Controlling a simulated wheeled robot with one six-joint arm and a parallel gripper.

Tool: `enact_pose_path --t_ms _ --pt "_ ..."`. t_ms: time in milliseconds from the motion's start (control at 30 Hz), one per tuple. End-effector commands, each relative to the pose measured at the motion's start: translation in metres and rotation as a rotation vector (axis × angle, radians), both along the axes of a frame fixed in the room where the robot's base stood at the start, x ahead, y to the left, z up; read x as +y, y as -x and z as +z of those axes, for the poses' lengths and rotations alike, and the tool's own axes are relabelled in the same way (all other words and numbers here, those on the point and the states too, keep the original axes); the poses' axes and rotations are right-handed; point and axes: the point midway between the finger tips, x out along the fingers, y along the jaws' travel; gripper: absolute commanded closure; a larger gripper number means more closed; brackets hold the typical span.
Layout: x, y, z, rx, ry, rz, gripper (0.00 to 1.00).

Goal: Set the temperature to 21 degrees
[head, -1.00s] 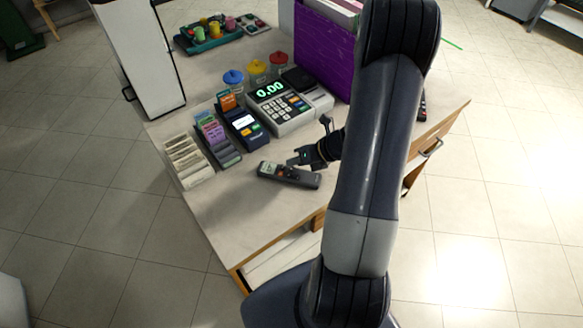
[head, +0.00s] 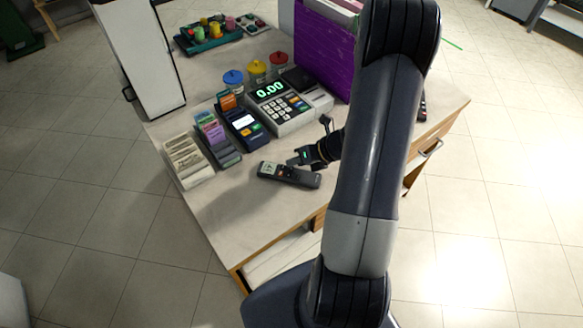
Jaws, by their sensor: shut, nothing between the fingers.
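A dark grey remote control (head: 289,175) lies on the white counter, near its front edge. Its left end has a small pale display; the digits are too small to read. My gripper (head: 294,161) is shut and empty. Its fingertips are close to the remote's upper side, near its buttons. I cannot tell whether they touch it. My arm covers the counter to the right of the gripper.
Behind the remote stand a cash register (head: 284,108) reading 0.00, a card terminal (head: 243,127), card racks (head: 216,140) and a tray of banknotes (head: 187,160). A purple file box (head: 322,50) stands farther back. Another dark remote (head: 422,108) lies right of my arm. The counter's front left is clear.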

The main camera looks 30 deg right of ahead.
Motion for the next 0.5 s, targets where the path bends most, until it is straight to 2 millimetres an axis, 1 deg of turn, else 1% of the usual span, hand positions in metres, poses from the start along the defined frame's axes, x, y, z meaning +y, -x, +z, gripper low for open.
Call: enact_pose_path --t_ms 267,500 --pt "0.0000 0.0000 -0.0012 0.000 0.000 0.000 1.00" --pt "0.0000 0.0000 -0.0091 0.001 0.000 -0.001 1.00"
